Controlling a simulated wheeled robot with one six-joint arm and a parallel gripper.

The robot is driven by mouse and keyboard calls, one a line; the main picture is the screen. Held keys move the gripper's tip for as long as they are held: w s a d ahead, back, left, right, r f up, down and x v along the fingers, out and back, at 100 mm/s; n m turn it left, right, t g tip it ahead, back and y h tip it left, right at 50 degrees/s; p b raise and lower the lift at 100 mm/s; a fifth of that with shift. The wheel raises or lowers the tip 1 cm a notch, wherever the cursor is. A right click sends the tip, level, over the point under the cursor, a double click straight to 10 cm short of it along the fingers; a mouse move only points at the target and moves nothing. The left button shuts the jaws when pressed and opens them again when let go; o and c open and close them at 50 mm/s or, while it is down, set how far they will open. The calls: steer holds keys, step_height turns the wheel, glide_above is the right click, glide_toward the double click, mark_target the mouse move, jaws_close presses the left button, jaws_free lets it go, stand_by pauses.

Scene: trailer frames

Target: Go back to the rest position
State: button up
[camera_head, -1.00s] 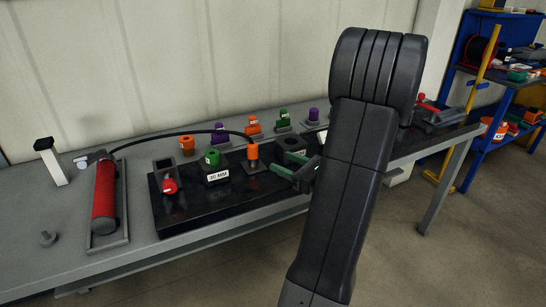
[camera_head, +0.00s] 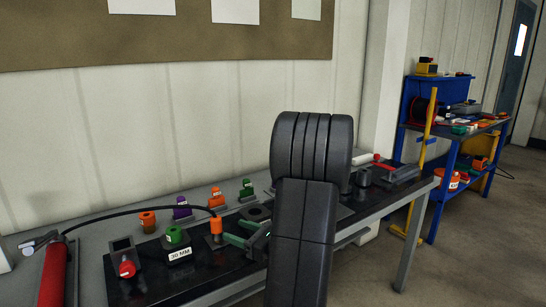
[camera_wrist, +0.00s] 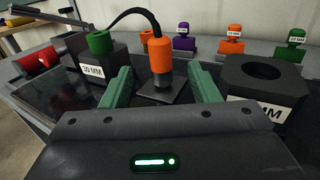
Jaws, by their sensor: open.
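My gripper (camera_wrist: 162,90) is open, its two green fingers apart with nothing between them that touches both. In the head view my gripper (camera_head: 240,234) is low over the black board, partly hidden by my arm. An orange cylinder with a black cable (camera_wrist: 160,54) stands upright on a small grey plate just beyond the fingertips. It also shows in the head view (camera_head: 216,227).
A block labelled 30 MM with a green plug (camera_wrist: 98,60) is at the left. A dark holed block (camera_wrist: 264,78) is close at the right. Purple, orange and green pieces stand behind. A blue shelf (camera_head: 440,95) stands at the right.

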mark_target(220, 220)
steer(key=x, duration=0.8)
steer(key=shift+w+a+r, duration=0.15)
steer(key=shift+w+a, duration=0.05)
steer(key=shift+a, duration=0.15)
steer(key=shift+s+d+r+p, duration=0.1)
steer(key=shift+r+p, duration=0.25)
steer(key=shift+r, duration=0.25)
steer(key=shift+f, duration=0.1)
